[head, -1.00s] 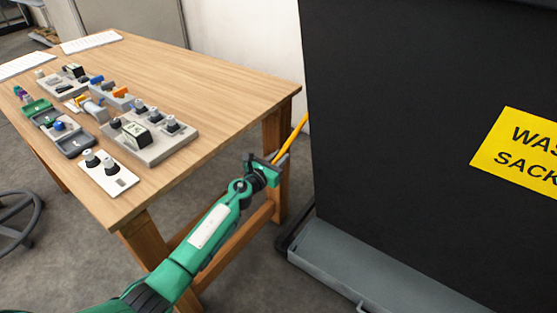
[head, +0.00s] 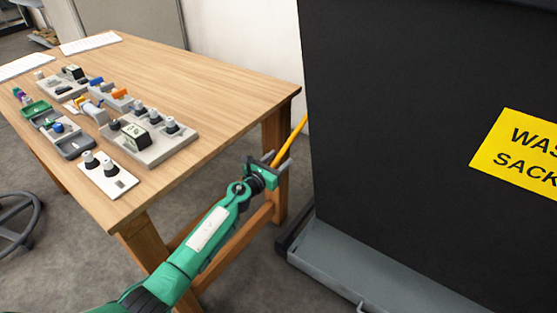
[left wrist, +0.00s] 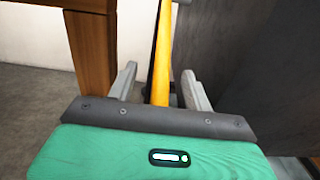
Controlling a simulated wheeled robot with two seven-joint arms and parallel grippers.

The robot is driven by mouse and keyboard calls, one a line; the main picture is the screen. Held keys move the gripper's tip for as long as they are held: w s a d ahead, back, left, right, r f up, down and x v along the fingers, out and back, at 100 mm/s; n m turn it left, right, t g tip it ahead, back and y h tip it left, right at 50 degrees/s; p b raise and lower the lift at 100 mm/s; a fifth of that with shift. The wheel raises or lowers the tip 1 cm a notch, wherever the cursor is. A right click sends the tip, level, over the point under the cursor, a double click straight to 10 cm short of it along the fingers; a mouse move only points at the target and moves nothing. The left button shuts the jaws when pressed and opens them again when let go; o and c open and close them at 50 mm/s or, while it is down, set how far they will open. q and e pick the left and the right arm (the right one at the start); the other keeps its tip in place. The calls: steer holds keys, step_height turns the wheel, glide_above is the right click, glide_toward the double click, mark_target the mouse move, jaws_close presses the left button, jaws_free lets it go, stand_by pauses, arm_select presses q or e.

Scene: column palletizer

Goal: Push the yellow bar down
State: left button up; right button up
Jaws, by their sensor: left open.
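The yellow bar (head: 291,137) slants between the wooden table's leg and the black waste-sack unit (head: 400,130). My left gripper (head: 277,161) is at the bar's lower visible part, beside the table leg. In the left wrist view the yellow bar (left wrist: 163,60) runs between the two open grey fingers of the left gripper (left wrist: 160,85), with a gap on both sides. The bar's lower end is hidden behind the gripper body. My right gripper is not in view.
A wooden table (head: 225,90) stands to the left, its leg (head: 276,140) close to the gripper. Control panels with knobs (head: 150,135) lie on it. The unit's grey base (head: 350,265) stands on the floor at the right.

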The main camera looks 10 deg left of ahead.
arm_select(q)
steer(key=p+v, duration=0.1)
steer(key=v, duration=1.1)
steer(key=shift+s+a+p, duration=0.2)
steer(key=shift+s+p, duration=0.05)
steer(key=shift+p, duration=0.1)
